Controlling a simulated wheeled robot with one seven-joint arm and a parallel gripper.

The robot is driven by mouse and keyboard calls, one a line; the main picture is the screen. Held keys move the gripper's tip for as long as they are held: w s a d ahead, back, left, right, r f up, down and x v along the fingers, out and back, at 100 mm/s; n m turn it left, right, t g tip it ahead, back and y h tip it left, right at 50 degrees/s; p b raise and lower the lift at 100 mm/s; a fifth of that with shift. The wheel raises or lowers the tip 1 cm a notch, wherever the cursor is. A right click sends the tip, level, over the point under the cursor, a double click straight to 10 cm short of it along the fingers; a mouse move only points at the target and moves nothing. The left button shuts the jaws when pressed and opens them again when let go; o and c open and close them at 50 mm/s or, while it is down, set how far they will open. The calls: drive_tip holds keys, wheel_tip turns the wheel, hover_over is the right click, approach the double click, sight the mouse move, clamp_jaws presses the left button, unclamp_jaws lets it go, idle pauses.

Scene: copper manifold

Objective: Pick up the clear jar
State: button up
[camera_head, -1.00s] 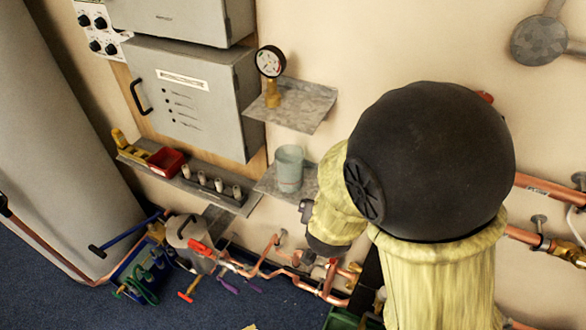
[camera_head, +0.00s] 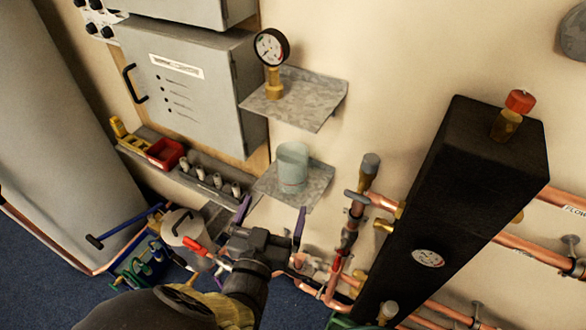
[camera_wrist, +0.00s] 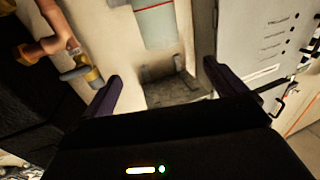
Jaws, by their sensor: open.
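The clear jar (camera_head: 292,167) is a pale, see-through cup with a thin red line near its base. It stands upright on the lower small metal shelf (camera_head: 318,184) on the wall. My gripper (camera_head: 271,217) is open and empty, below and in front of that shelf, with its two purple fingers apart. In the wrist view the scene looks upside down; the jar (camera_wrist: 156,24) shows at the top, cut by the edge, beyond the gap between the open fingers (camera_wrist: 162,72). The jar is not between the fingers.
A pressure gauge (camera_head: 272,50) stands on the upper shelf (camera_head: 310,100). A grey cabinet (camera_head: 195,90) is left of the jar. Copper pipes and a valve (camera_head: 352,215) and a tall black box (camera_head: 455,190) stand right. A tool ledge (camera_head: 185,175) lies lower left.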

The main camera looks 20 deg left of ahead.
sight(289, 167)
drive_tip(key=w, duration=0.3)
drive_tip(key=w+a, duration=0.1)
drive_tip(key=w, duration=0.3)
drive_tip(key=w+a+p, duration=0.1)
drive_tip(key=w, duration=0.3)
drive_tip(key=shift+w, duration=0.25)
drive_tip(key=shift+w+a, duration=0.1)
drive_tip(key=shift+w, duration=0.1)
drive_tip(key=shift+w, duration=0.1)
drive_tip(key=w, duration=0.2)
drive_tip(key=w+a+p, duration=0.1)
drive_tip(key=w, duration=0.2)
drive_tip(key=shift+f, duration=0.2)
drive_tip(key=shift+s, duration=0.1)
drive_tip(key=c, duration=1.4)
drive_tip(key=shift+o, duration=0.2)
